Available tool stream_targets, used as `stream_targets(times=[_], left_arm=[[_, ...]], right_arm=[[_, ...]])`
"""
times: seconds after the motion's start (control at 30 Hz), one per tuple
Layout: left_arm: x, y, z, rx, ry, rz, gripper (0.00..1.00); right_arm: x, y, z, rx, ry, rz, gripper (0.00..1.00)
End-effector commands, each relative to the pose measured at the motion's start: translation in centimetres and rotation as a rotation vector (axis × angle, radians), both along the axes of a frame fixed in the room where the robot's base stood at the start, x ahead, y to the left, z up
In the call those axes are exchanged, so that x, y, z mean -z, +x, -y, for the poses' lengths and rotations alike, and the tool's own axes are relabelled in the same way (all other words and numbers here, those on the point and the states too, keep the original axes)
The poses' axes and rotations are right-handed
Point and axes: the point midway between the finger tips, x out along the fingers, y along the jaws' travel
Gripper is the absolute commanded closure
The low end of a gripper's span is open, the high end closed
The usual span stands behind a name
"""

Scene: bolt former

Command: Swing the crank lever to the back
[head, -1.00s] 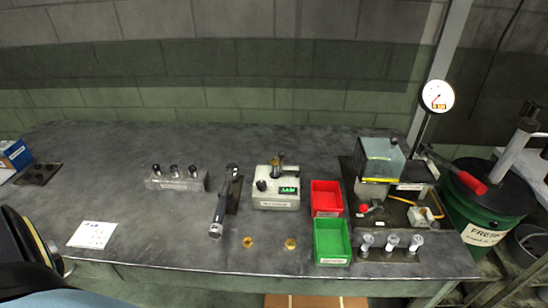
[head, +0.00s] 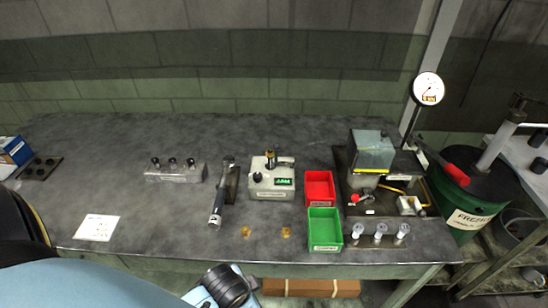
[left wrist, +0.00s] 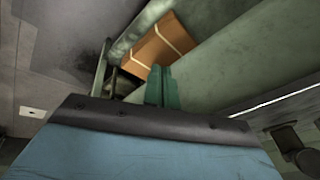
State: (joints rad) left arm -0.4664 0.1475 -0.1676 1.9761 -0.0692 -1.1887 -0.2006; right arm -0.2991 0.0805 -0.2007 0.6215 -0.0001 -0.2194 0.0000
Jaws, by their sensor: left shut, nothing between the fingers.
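The crank lever (head: 446,165), a dark arm with a red grip, sticks out at the right side of the bolt former (head: 372,152) in the head view. Its grip points to the right, near the green drum. In the left wrist view my left gripper (left wrist: 162,86) shows as two green fingers lying together, shut and empty. Part of my left arm shows at the bottom of the head view, in front of the table and far from the lever; its fingertips are hidden there. My right gripper is in neither view.
A green drum (head: 462,215) stands to the right. A cardboard box (left wrist: 158,45) lies below the table.

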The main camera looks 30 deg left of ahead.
Motion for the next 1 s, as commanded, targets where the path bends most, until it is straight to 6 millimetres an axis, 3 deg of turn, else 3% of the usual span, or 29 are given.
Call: stream_targets(times=[0.03, 0.13, 0.2, 0.37, 0.57, 0.8, 1.0], left_arm=[[-2.3, 0.3, 0.0, 0.008, 0.006, 0.016, 1.00], [-6.4, 0.9, -0.4, 0.067, 0.050, 0.050, 1.00], [-8.7, 2.2, -1.1, 0.195, 0.144, 0.087, 1.00], [-11.0, 5.1, -2.5, 0.486, 0.378, 0.142, 1.00], [-14.4, 9.7, -4.5, 0.916, 0.792, 0.169, 1.00], [-20.0, 15.1, -6.2, 1.422, 1.424, 0.038, 1.00], [-22.7, 17.1, -6.5, 1.618, 1.728, -0.108, 1.00]], right_arm=[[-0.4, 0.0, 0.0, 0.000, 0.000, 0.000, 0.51], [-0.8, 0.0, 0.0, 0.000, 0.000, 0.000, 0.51], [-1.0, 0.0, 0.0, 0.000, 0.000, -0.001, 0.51], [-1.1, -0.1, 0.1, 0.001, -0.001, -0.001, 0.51], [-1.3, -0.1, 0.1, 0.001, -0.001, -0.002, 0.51], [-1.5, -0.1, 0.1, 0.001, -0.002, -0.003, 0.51], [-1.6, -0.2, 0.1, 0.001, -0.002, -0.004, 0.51]])
